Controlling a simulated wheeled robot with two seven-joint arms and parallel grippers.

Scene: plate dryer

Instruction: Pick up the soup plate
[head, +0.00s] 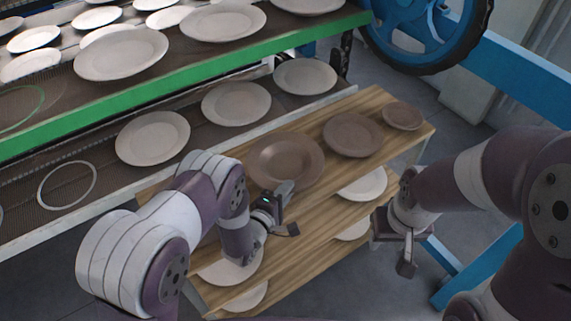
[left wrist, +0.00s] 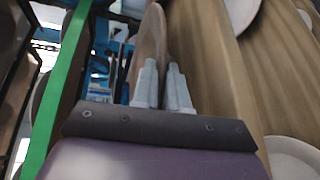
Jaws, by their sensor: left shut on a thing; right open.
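A brown soup plate (head: 285,157) shows at the wooden board's left part in the head view, with two more brown plates (head: 352,134) (head: 402,116) to its right. My left gripper (head: 285,192) is at the near rim of the soup plate and shut on it. In the left wrist view the plate (left wrist: 150,42) appears edge-on between the fingers (left wrist: 164,84). Whether the plate is clear of the board I cannot tell. My right gripper (head: 397,246) is open and empty, to the right of the board.
The wooden board (head: 318,218) has pale plates (head: 366,185) on a lower level. Behind it is a rack with a green edge (head: 185,84) and several pale plates (head: 152,137). A blue frame and wheel (head: 425,30) stand at the back right.

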